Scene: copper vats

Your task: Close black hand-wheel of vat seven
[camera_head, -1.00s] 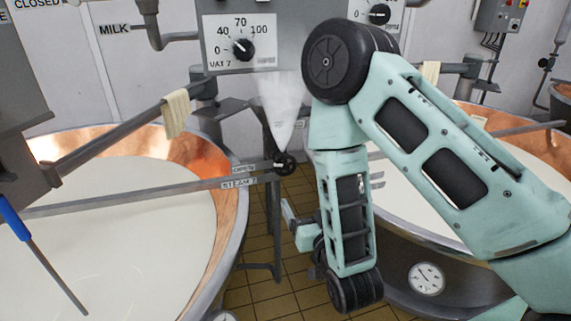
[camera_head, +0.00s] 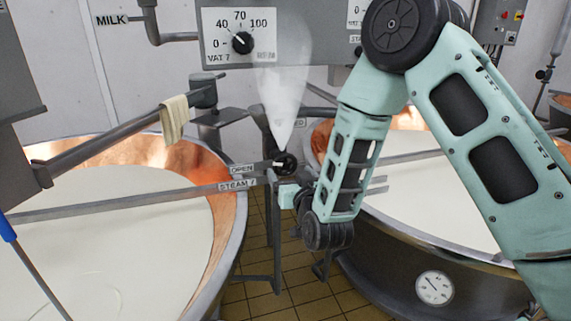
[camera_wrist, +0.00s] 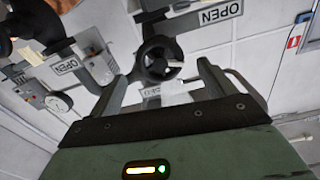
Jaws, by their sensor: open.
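The small black hand-wheel (camera_head: 286,163) sits on the rail end at vat seven, beside plates reading OPEN (camera_head: 242,169) and STEAM 7 (camera_head: 238,185). White steam (camera_head: 283,95) spreads upward from it. My gripper (camera_head: 290,194) is just below the wheel and partly hidden by my own wrist. In the wrist view my gripper (camera_wrist: 163,72) is open, with a black round wheel (camera_wrist: 161,58) ahead between its fingers. An OPEN plate is right of that wheel. I see no contact; the exact gap cannot be told.
Vat seven (camera_head: 235,235), copper-lined and full of milk, is at left; another vat (camera_head: 375,255) is at right. A cloth (camera_head: 174,119) hangs on a sloping bar. The VAT 7 dial panel (camera_head: 240,38) is above. Tiled floor shows between the vats.

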